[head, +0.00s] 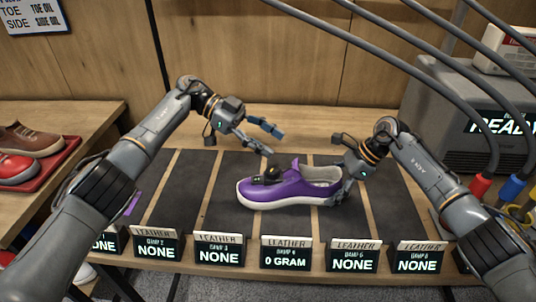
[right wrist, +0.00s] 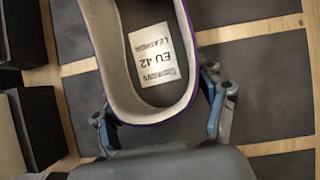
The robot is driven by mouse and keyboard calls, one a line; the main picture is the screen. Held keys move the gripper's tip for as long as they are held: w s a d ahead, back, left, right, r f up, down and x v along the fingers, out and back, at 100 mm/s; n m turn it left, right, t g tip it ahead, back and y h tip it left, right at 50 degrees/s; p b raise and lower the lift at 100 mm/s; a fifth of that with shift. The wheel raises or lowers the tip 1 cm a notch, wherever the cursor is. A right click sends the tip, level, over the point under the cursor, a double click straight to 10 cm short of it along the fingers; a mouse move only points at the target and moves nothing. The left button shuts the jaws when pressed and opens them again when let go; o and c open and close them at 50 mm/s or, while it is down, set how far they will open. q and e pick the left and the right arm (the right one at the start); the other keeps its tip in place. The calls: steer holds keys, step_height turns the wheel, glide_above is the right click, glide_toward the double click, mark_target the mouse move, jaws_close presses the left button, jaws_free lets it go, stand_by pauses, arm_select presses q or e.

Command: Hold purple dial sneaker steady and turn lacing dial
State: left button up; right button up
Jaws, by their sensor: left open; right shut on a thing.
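The purple sneaker (head: 290,188) with a white sole stands upright on a dark mat in the middle of the bench, toe to the left. Its black lacing dial (head: 268,175) sits on top near the toe side. My right gripper (head: 345,187) is shut on the heel end of the sneaker. In the right wrist view its fingers (right wrist: 165,115) are on both sides of the heel, and the sneaker's inside (right wrist: 150,60) shows a label reading EU 42. My left gripper (head: 270,141) is open and empty, above and behind the dial, apart from the shoe.
Small signs (head: 285,254) line the bench's front edge, most reading NONE and one 0 GRAM. A grey machine (head: 470,110) with a READY display stands at the right, with cables above. Brown and red shoes (head: 25,145) lie on a left side table.

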mark_target(273, 169)
arm_select(q)
steer(key=shift+r, duration=0.75)
steer(key=shift+c, duration=1.3)
steer(key=shift+s+d+m+y, duration=0.2)
steer(key=shift+s+m+y, duration=0.35)
steer(key=shift+m, duration=0.25)
steer(key=s+r+m+t+y, duration=0.2)
steer(key=s+m+t+y, duration=0.3)
steer(key=m+t+y, duration=0.75)
steer(key=w+f+m+g, duration=0.1)
steer(key=f, duration=0.2)
steer(key=w+f+m+g+h, duration=0.1)
steer(key=w+f, duration=0.1)
steer(key=f, duration=0.2)
steer(key=w+f+m+g+h, duration=0.1)
steer(key=f+m+g, duration=0.1)
steer(key=f, duration=0.2)
steer(key=shift+w+d, duration=0.35)
